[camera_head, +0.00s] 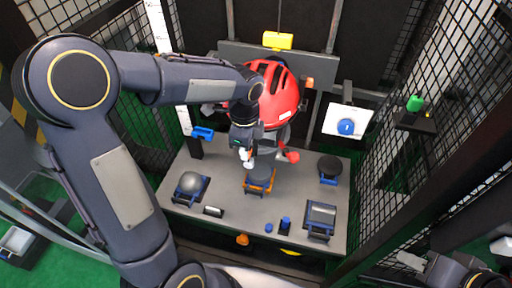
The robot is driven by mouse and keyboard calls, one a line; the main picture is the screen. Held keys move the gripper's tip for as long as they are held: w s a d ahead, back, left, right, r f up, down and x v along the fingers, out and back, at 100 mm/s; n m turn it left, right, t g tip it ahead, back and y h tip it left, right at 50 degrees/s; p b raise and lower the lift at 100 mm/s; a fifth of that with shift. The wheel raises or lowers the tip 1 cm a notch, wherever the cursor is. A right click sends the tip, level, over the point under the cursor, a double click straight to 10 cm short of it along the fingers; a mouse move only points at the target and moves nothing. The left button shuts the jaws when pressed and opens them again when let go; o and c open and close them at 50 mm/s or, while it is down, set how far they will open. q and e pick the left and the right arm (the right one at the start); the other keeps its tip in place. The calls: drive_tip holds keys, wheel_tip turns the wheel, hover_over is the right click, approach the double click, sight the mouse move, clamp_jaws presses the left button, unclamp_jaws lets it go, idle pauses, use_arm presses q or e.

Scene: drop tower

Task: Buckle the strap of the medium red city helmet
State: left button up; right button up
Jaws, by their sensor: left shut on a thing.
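The red helmet (280,98) with dark vents sits upright in front of the back panel, above the grey table. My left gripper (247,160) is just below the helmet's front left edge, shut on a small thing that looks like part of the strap. The gripper hides most of that thing, and the strap and buckle cannot be made out clearly. A small red piece (291,156) shows just right of the gripper, below the helmet. Part of my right arm shows at the lower right corner, with what looks like my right gripper (410,262); its fingers are unclear.
The grey table (255,215) bears a dome on a blue base (190,183), an orange stand (260,182), a blue-framed block (321,218) and a dark round anvil (329,168). A white screen (346,122) stands right. Mesh walls close both sides.

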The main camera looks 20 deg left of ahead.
use_arm(q)
drive_tip(key=shift+w+a+r+p, duration=0.75)
drive_tip(key=shift+a+p, duration=0.2)
drive_tip(key=shift+a, duration=3.6)
drive_tip(key=shift+w+a+r+p, duration=0.7)
drive_tip(key=shift+a+p, duration=0.25)
drive_tip(key=shift+a, duration=3.6)
drive_tip(key=shift+w+d+r+p, duration=0.4)
drive_tip(key=shift+w+r+p, duration=1.1)
drive_tip(key=shift+w, duration=0.6)
drive_tip(key=shift+w+d+r+p, duration=0.35)
drive_tip(key=shift+w+r+p, duration=1.15)
drive_tip(key=shift+w, duration=0.55)
drive_tip(key=shift+w+d+r+p, duration=0.4)
drive_tip(key=shift+w+r+p, duration=1.1)
drive_tip(key=shift+w, duration=0.6)
drive_tip(key=shift+f, duration=0.45)
drive_tip(key=shift+f, duration=0.2)
drive_tip(key=shift+f+b, duration=0.7)
drive_tip(key=shift+f, duration=0.5)
